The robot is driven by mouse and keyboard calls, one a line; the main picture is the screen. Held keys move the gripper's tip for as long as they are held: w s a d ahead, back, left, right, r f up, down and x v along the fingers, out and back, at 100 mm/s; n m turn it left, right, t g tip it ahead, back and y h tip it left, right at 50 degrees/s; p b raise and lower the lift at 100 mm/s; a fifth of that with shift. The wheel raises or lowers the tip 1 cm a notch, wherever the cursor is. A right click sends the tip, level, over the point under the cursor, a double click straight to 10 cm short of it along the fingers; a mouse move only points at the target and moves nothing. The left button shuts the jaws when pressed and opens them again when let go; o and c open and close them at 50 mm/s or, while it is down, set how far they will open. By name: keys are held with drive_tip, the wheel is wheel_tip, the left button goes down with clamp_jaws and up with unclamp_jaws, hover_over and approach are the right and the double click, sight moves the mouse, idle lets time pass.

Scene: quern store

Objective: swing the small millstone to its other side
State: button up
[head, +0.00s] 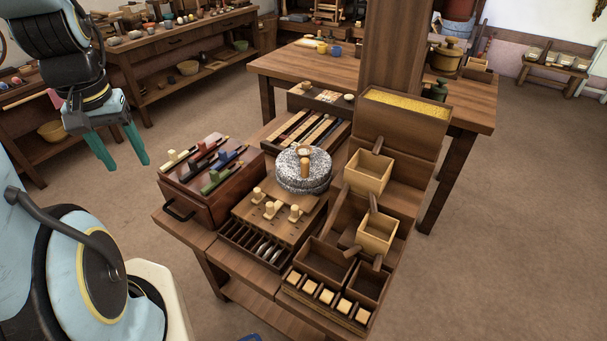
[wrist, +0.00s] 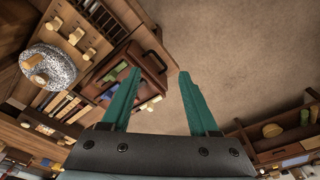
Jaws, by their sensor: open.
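The small millstone (head: 290,177) is a round, speckled grey stone on the wooden work table, with wooden pegs on its top. It also shows at the upper left of the wrist view (wrist: 45,68). My gripper (head: 120,150) has two teal fingers, spread apart with nothing between them. It is raised at the upper left of the head view, well to the left of the millstone and apart from it. Which side the millstone is swung to, I cannot tell.
A dark red box (head: 205,190) with coloured slide handles stands left of the millstone. Several wooden pegs (head: 270,208) stand in front of it. Wooden boxes (head: 370,172) and a post (head: 405,50) are on the right. The floor (head: 490,220) to the right is clear.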

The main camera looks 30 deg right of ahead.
drive_tip(key=w+d+f+m+b, duration=0.2)
drive_tip(key=w+d+m, duration=0.2)
drive_tip(key=d+m, duration=0.4)
drive_tip(key=m+g+b, duration=0.2)
drive_tip(key=m+b, duration=0.2)
drive_tip(key=m, duration=1.4)
hover_over(305, 160)
wheel_tip(305, 160, down, 6)
drive_tip(key=shift+w+a+r, duration=0.1)
drive_tip(key=shift+r, duration=0.05)
wheel_tip(305, 160, down, 11)
drive_tip(key=shift+r+p, duration=0.15)
drive_tip(key=shift+p, duration=0.45)
drive_tip(key=shift+c, duration=0.4)
clamp_jaws()
